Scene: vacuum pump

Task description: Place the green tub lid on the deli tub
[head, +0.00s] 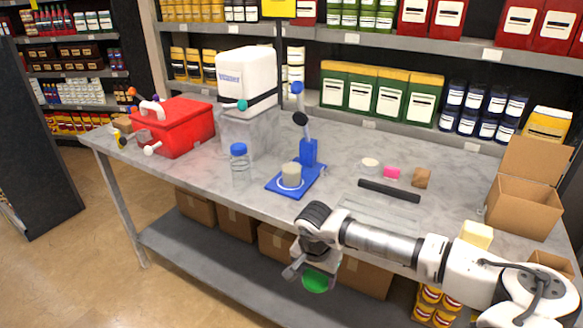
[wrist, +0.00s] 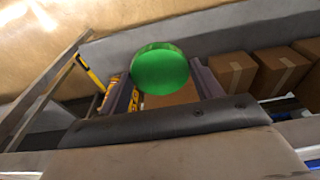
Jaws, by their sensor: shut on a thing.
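My gripper (head: 308,274) is shut on the green tub lid (head: 316,282), a round bright green disc. It holds the lid in front of the table's front edge, lower in the picture than the tabletop. In the wrist view the lid (wrist: 159,71) sits between the two fingers, its round face showing. A small beige tub (head: 291,173), which looks like the deli tub, stands upright on the blue base of a blue stand (head: 307,155). The tub is up and left of my gripper, well apart from it. Its inside is too small to make out.
A clear bottle with a blue cap (head: 240,165) stands left of the stand. A black bar (head: 388,190) and small items lie to its right. An open cardboard box (head: 523,205) is at the right end. Boxes (wrist: 228,72) sit on the lower shelf behind the lid.

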